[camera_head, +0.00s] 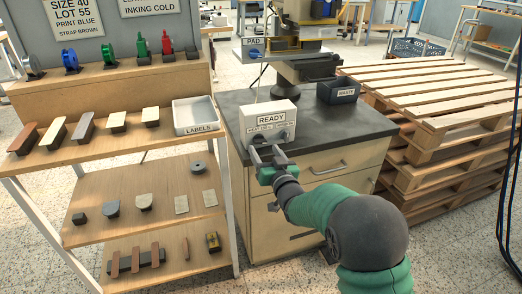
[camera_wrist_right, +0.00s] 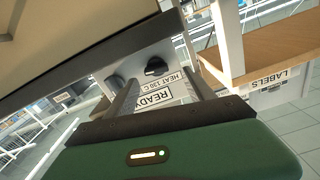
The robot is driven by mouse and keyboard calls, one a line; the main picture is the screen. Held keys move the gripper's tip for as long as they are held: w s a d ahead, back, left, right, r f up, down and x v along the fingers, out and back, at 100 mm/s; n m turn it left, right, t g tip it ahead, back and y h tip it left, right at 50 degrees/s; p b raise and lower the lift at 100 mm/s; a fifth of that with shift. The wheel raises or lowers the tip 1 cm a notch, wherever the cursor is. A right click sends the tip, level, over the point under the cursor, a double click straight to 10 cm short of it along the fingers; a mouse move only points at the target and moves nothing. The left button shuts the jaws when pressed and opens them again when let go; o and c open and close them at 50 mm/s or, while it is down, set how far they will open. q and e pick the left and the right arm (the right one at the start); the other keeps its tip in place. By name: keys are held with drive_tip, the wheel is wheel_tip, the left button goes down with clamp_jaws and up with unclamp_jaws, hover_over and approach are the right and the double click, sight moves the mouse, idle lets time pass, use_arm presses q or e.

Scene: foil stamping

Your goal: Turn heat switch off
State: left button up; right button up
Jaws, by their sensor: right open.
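The white control box (camera_head: 268,116) stands at the front left of the dark-topped cabinet, with a READY label on its face. My right gripper (camera_head: 267,151) is open and empty, low in front of the box. Its fingers also show in the right wrist view (camera_wrist_right: 158,82), pointing at the box face, with the black knob between their lines. I cannot tell the exact gap. My left gripper is out of view.
A wooden shelf rack (camera_head: 120,160) with stamp pieces and a LABELS tray (camera_head: 195,115) stands close on the left. A black waste bin (camera_head: 337,91) and a press (camera_head: 305,65) are on the cabinet. Stacked pallets (camera_head: 440,105) stand to the right.

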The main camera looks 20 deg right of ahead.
sight(261, 142)
drive_tip(key=w, duration=0.4)
drive_tip(key=shift+w+d+f+b, duration=0.1)
drive_tip(key=shift+d+b, duration=0.2)
drive_tip(key=shift+d, duration=0.05)
drive_tip(key=shift+a, duration=0.2)
drive_tip(key=c, duration=0.4)
clamp_jaws()
